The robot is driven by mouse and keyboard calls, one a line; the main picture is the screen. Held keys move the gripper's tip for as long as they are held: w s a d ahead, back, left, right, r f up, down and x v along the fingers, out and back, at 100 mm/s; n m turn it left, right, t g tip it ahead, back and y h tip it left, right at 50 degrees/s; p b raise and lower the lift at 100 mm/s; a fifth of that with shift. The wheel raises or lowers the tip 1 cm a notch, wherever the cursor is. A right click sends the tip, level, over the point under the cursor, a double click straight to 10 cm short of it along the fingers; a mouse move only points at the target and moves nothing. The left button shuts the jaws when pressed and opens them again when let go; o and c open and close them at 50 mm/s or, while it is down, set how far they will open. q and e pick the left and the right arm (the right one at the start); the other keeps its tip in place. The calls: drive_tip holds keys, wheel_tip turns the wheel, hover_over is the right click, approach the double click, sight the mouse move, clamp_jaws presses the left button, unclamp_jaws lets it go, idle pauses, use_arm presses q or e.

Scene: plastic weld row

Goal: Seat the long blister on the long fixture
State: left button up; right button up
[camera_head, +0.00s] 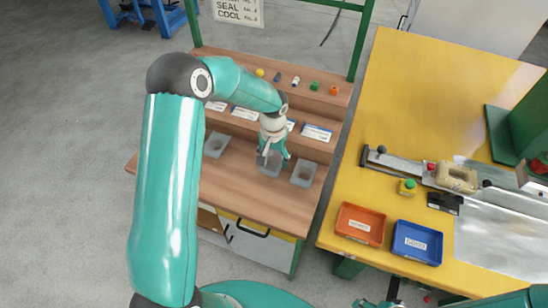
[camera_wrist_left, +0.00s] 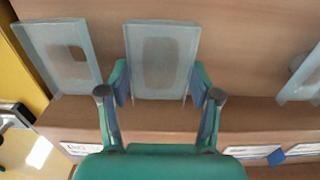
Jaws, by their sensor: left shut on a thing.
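Three grey translucent trays stand in a row on the wooden bench. My left gripper (camera_head: 271,150) reaches down to the middle tray (camera_head: 270,169), which I take for the long blister. In the left wrist view, the fingers of my left gripper (camera_wrist_left: 160,85) are on both sides of this tray (camera_wrist_left: 163,50), shut on its near end. It appears to rest at bench level. A cream block (camera_head: 457,178) sits on the slide of the yellow table; I cannot tell whether it is the long fixture. Part of my right gripper (camera_head: 380,302) shows at the bottom edge, its fingers unclear.
Other trays stand right (camera_head: 303,173) and left (camera_head: 216,144) of the held one. Shelves with labels and small coloured parts rise behind. The yellow table (camera_head: 395,110) carries a red bin (camera_head: 361,224), a blue bin (camera_head: 417,243) and a green-framed machine (camera_head: 530,125).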

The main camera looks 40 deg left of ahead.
use_arm(q)
drive_tip(key=shift+r+p, duration=0.95)
drive_tip(key=shift+r, duration=1.15)
